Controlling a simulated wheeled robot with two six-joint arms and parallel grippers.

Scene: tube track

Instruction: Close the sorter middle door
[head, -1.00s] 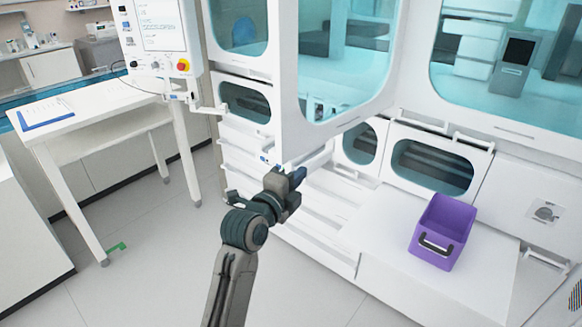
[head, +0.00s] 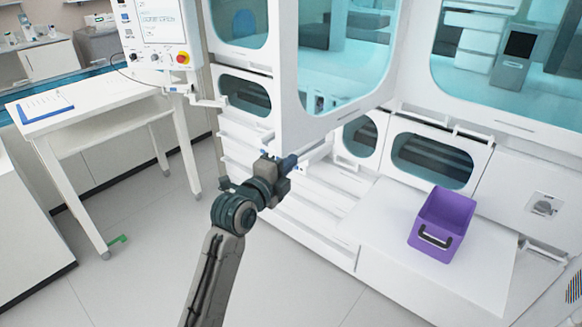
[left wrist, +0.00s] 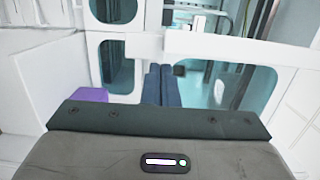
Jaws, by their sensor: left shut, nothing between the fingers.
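The sorter's middle door (head: 345,60) is a white-framed panel with a blue-tinted window. It stands swung out from the white sorter in the head view. My left gripper (head: 289,162) is at the lower edge of this door, near its outer corner. Its fingers are together and empty; whether they touch the door I cannot tell. In the left wrist view the shut fingers (left wrist: 161,85) point at white framing and tinted windows. My right gripper is not in view.
A purple bin (head: 441,222) with a dark handle sits on the white ledge (head: 385,245) at right. A control panel (head: 155,35) and a white table (head: 90,105) stand at left. Grey floor is clear in front.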

